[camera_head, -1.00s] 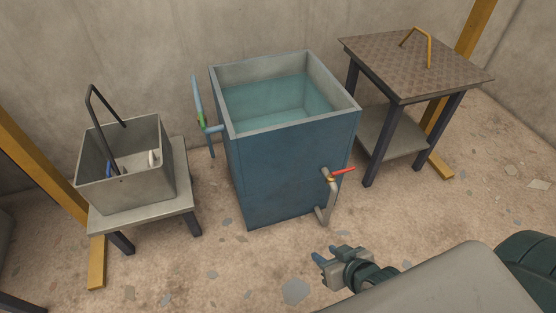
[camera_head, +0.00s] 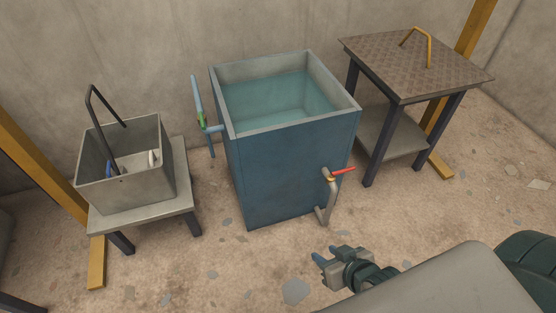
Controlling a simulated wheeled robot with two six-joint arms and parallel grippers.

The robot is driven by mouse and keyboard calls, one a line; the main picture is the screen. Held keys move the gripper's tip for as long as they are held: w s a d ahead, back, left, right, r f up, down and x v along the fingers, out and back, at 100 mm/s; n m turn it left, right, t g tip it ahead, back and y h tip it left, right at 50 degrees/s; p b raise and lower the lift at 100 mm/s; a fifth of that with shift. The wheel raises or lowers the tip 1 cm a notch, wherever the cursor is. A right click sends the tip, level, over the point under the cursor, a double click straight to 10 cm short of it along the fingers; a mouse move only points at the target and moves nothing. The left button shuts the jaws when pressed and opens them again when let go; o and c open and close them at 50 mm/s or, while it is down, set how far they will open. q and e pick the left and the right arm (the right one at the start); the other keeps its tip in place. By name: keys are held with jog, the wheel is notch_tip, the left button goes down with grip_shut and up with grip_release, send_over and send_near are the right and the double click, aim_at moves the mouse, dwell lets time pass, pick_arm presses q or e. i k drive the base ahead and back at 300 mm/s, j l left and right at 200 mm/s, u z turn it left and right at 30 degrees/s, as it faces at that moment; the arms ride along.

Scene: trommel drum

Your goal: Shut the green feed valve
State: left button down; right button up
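The green feed valve (camera_head: 202,121) is on the light-blue pipe (camera_head: 196,95) at the left side of the blue tank (camera_head: 275,180). It is small in the head view, and I cannot tell its handle position clearly. My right gripper (camera_head: 325,254) is low in front of the tank, near the bottom centre of the view. Its two blue fingers are apart, with nothing seen between them. It is far from the green valve, touching nothing that I can see. My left gripper is not in view.
The tank holds water (camera_head: 275,100). A red-handled tap (camera_head: 342,170) sticks out at its front right. A grey bin (camera_head: 125,185) stands on a low stand (camera_head: 180,195) at left. A table with a patterned top (camera_head: 415,70) stands at right. The floor before the tank is mostly clear.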

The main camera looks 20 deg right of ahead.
aim_at(202, 117)
jog(key=i, duration=0.85)
jog(key=k+l, duration=0.1)
jog(key=l, duration=0.65)
jog(key=k+l, duration=0.15)
jog(key=l, duration=0.25)
